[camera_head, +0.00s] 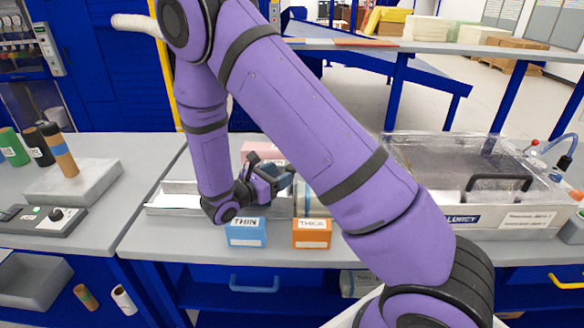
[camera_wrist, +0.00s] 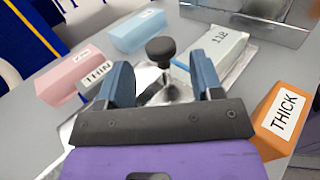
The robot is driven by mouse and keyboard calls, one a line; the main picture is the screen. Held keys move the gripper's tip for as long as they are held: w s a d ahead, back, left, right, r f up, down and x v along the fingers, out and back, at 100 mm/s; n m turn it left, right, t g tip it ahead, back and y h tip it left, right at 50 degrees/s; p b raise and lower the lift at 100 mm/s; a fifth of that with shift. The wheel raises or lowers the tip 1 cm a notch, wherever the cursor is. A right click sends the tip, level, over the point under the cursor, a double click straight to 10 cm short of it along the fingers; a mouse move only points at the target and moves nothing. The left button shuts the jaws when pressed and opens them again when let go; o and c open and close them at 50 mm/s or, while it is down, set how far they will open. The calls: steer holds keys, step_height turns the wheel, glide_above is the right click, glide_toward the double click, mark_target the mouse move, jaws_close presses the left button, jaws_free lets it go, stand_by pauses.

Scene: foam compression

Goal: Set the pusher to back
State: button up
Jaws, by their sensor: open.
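What looks like the pusher has a round black knob (camera_wrist: 161,48) on a short stem above shiny metal in the wrist view. My gripper (camera_wrist: 160,75) is open, with its two blue fingers on either side of the view and the knob beyond and between them. I see no contact with the knob, but the depth is hard to judge. In the head view my gripper (camera_head: 280,178) is low over the bench, behind the THIN and THICK boxes. My arm hides much of the area there, and I cannot make out the knob surely.
A blue THIN box (camera_head: 245,233) and an orange THICK box (camera_head: 312,234) stand at the bench's front edge. A pale block marked 118 (camera_wrist: 218,52) lies beside the knob. A pink block (camera_wrist: 66,82) and a clear-lidded case (camera_head: 480,215) are near.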

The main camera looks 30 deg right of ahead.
mark_target(287, 170)
steer(key=shift+w+d, duration=0.2)
steer(key=shift+d, duration=0.7)
steer(key=shift+w+d, duration=0.15)
steer(key=shift+d, duration=0.7)
steer(key=shift+w+d, duration=0.2)
steer(key=shift+d, duration=0.7)
steer(key=shift+a, duration=0.1)
jaws_close()
